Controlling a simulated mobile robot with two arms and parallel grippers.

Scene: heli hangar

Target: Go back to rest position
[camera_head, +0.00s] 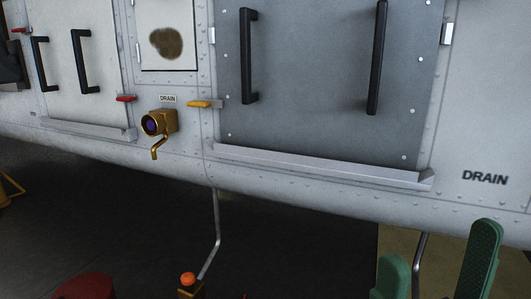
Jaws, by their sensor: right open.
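My right gripper (437,252) shows at the bottom right, with two green padded fingers spread wide apart. I see nothing between the fingers. It is in front of and below the white hull panel (486,110) marked DRAIN, apart from the handles. My left gripper is not in view.
A grey panel (315,85) with two black handles and a ledge (320,166) fills the upper middle. A brass drain valve (160,122) sits between a red lever (126,98) and a yellow lever (199,104). An orange knob (187,279) and a red object (86,287) show below. Dark floor (290,245) lies underneath.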

